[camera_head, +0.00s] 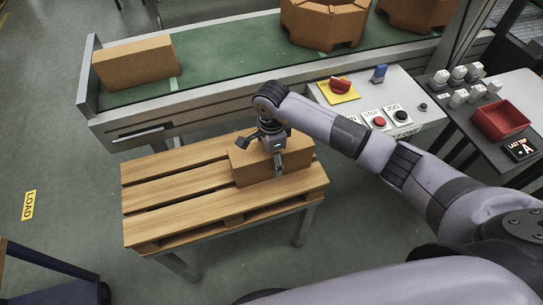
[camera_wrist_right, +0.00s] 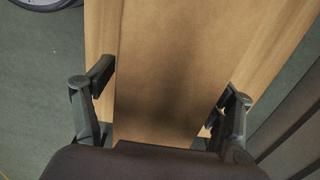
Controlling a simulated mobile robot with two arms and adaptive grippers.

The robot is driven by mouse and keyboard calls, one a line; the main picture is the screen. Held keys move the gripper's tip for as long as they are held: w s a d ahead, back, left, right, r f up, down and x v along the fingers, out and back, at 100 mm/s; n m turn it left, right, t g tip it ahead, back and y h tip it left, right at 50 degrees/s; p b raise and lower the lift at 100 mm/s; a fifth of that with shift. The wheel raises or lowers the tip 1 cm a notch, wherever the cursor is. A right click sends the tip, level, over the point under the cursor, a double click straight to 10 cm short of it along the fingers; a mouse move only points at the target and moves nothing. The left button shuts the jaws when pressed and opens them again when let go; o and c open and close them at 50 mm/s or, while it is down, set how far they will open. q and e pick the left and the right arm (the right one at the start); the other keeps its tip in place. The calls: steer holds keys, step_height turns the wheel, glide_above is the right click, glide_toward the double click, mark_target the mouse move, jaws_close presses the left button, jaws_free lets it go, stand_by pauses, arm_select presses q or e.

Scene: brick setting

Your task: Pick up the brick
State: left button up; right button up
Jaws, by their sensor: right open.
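A brown brick (camera_head: 299,166) lies on the slatted wooden pallet top of a small table (camera_head: 165,196), near its right end. My right gripper (camera_head: 262,152) is over this brick, pointing down, with its fingers apart. In the right wrist view the brick (camera_wrist_right: 172,60) runs between the two open fingers of the gripper (camera_wrist_right: 166,88), one on each side. Whether either finger touches it I cannot tell. The gripper and wrist hide part of its top. Another brown block (camera_head: 135,62) lies on the conveyor's left end. My left gripper is not in view.
The green conveyor (camera_head: 225,50) runs behind the table and carries large brown octagonal pieces (camera_head: 322,22). A control panel (camera_head: 400,98) with buttons is to the right, near a red bin (camera_head: 500,120). The pallet's left part is clear.

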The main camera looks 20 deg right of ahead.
step_height(320, 180, down, 2)
steer(key=c, duration=1.8)
steer(key=shift+w+r, duration=0.1)
steer(key=shift+r, duration=0.1)
